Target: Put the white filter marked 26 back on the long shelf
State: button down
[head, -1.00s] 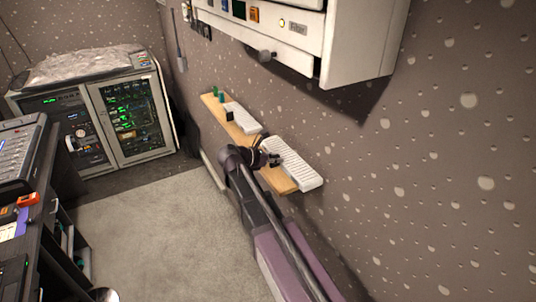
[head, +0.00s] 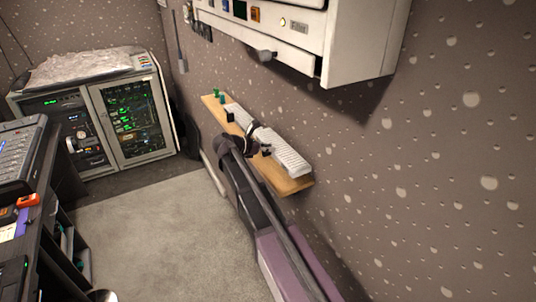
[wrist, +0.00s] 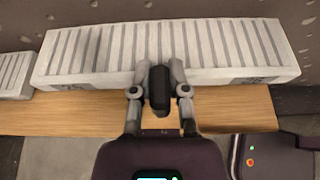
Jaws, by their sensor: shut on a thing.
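A white ribbed filter (head: 287,155) is at the near end of the long wooden shelf (head: 296,184), against the wall. In the wrist view the filter (wrist: 110,50) lies lengthwise along the shelf (wrist: 60,112), over its back part. My gripper (wrist: 160,88) is shut on the black handle at the middle of the filter's front side. I cannot tell whether the filter's underside touches the shelf. Small marks on its front edge are too blurred to read. In the head view my gripper (head: 262,146) is partly hidden by my arm.
A second white filter (head: 238,114) with a black handle sits further along the shelf; its end (wrist: 14,74) shows at the left of the wrist view, close to the held one. Green items (head: 218,94) stand at the far end. A white wall cabinet (head: 310,45) hangs above.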

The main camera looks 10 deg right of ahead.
jog(key=shift+w+a, duration=0.1)
jog(key=shift+w, duration=0.35)
jog(key=shift+w+f+b, duration=0.2)
jog(key=shift+f+b, duration=0.1)
jog(key=shift+s+f+b, duration=0.1)
jog(key=shift+f+b, duration=1.4)
jog(key=shift+f, duration=0.15)
jog(key=c, duration=0.6)
grip_release()
jog(key=shift+r, duration=0.2)
jog(key=shift+s+a+r+p, duration=0.15)
jog(key=shift+a+r+p, duration=0.15)
jog(key=shift+a, duration=0.15)
jog(key=p+v, duration=0.4)
jog(key=v, duration=0.7)
jog(key=shift+f, duration=0.1)
